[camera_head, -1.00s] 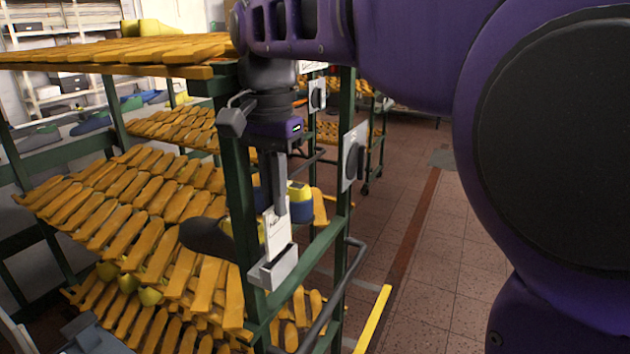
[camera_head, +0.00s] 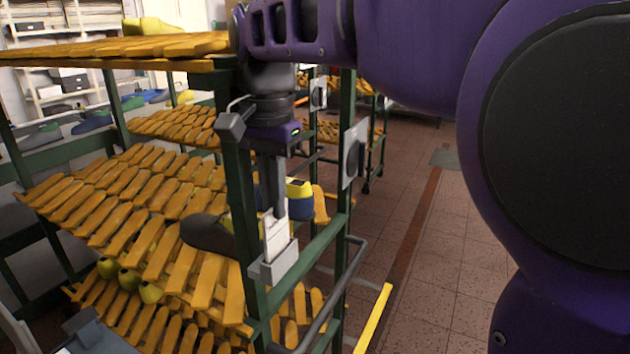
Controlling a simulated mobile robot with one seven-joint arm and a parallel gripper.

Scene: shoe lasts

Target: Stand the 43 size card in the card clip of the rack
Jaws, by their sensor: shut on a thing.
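My gripper (camera_head: 273,212) points down beside the green front post of the rack (camera_head: 246,230). It is shut on the upper part of a white size card (camera_head: 277,235). The card stands nearly upright, and its lower edge is at the mouth of the pale grey card clip (camera_head: 276,267) on the post. The lower edge seems to be inside the clip, but how deep it sits cannot be told. The number on the card is not readable here.
A dark shoe last (camera_head: 207,234) lies on the orange slats left of the post. A yellow and blue last (camera_head: 299,197) is just behind my gripper. A grey rail (camera_head: 335,300) runs along the rack's right side. The tiled floor on the right is clear.

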